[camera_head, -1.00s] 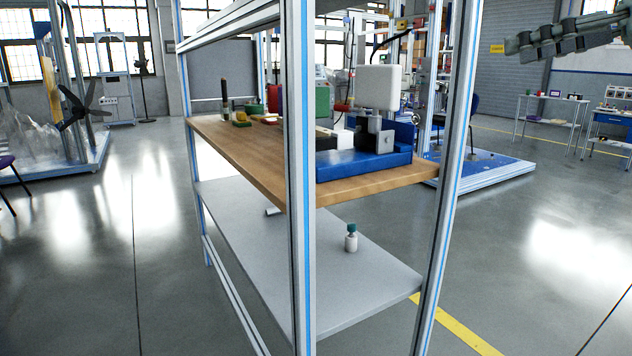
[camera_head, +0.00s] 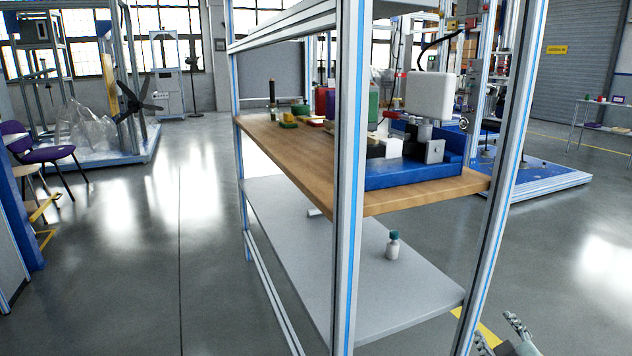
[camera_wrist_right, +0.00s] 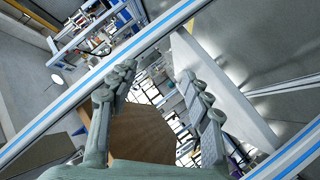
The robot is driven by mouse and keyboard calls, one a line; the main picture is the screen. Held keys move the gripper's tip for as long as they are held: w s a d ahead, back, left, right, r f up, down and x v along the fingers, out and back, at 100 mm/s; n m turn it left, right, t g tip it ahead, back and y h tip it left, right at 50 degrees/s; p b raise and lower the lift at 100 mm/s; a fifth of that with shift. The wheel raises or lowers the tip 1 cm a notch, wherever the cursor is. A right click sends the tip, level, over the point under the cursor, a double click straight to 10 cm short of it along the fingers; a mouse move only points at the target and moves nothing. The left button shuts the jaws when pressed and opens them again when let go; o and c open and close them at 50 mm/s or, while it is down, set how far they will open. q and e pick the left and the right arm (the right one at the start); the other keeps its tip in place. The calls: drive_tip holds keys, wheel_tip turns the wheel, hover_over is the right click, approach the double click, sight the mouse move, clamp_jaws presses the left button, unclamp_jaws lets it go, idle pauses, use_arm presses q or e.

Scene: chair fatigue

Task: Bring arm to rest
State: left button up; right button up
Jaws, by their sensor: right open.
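My right gripper (camera_head: 499,330) is at the bottom right edge of the head view, low beside the front right post of the shelf frame. Its two grey-green fingers are spread apart. In the right wrist view the same gripper (camera_wrist_right: 156,73) is open with nothing between its fingertips. Most of the right arm is out of the head view. My left gripper is in neither view.
The metal shelf frame (camera_head: 347,200) with blue-striped posts stands close in front. Its wooden shelf (camera_head: 290,160) bears a blue fixture (camera_head: 400,174). A small bottle (camera_head: 392,246) stands on the grey lower shelf (camera_head: 400,300). Open floor (camera_head: 190,250) lies left.

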drive_tip(key=s+a+f+m+g, duration=0.1)
drive_tip(key=s+a+f+g, duration=0.2)
drive_tip(key=s+f, duration=0.4)
drive_tip(key=s+a+f+m+g+y, duration=0.1)
drive_tip(key=s+a+f+g, duration=0.2)
drive_tip(key=s+f, duration=0.5)
drive_tip(key=s+a+f+m+g+y, duration=0.1)
drive_tip(key=s+a+f+m+g, duration=0.1)
drive_tip(key=s+f+g, duration=0.3)
drive_tip(key=s+a+f, duration=0.1)
drive_tip(key=s+f, duration=0.2)
drive_tip(key=s, duration=0.3)
drive_tip(key=shift+s, duration=0.35)
